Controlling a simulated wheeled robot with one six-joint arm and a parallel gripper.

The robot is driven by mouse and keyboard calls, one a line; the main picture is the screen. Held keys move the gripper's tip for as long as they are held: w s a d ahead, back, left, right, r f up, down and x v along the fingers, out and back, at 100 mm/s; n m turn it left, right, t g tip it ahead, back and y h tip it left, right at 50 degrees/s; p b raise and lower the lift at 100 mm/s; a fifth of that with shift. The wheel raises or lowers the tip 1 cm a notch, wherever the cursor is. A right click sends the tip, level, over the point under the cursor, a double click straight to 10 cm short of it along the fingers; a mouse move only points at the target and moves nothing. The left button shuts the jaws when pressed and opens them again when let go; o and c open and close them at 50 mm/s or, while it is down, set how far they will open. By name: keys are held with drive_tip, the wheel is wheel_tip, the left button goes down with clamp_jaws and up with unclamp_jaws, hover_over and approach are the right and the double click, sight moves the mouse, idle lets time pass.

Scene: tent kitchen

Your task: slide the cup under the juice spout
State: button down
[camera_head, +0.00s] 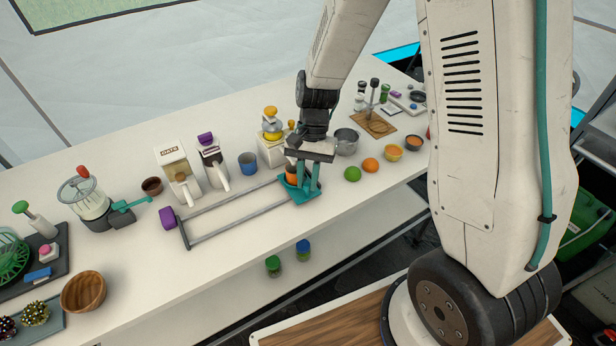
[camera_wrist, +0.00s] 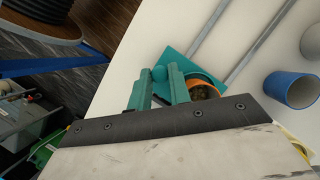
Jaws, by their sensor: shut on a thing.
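My gripper (camera_head: 307,181) points down at the right end of a two-rail slide (camera_head: 238,217). Its teal fingers are shut on what looks like the round teal knob (camera_wrist: 159,73) of the teal carriage (camera_wrist: 183,57); the exact contact is partly hidden. An orange-rimmed cup-like vessel (camera_wrist: 203,88) with dark contents sits on the carriage, beside the fingers. A blue cup (camera_head: 247,163) stands upright behind the rails, apart from my gripper; it also shows in the wrist view (camera_wrist: 291,90). The white-and-yellow juice machine (camera_head: 271,147) stands behind my gripper; its spout is not clear.
A purple block (camera_head: 168,217) marks the left rail end. Two dispensers (camera_head: 180,178) (camera_head: 213,163) stand left of the blue cup. A steel pot (camera_head: 346,142), a lime (camera_head: 352,174) and an orange (camera_head: 370,165) lie to the right. The counter front of the rails is clear.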

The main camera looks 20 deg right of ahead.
drive_tip(key=shift+d, duration=0.15)
drive_tip(key=c, duration=1.3)
unclamp_jaws()
drive_tip(key=shift+d, duration=0.2)
drive_tip(key=shift+a, duration=0.15)
drive_tip(key=shift+w+r, duration=0.1)
drive_tip(key=shift+w+r, duration=0.1)
drive_tip(key=shift+r, duration=0.2)
drive_tip(key=v, duration=0.7)
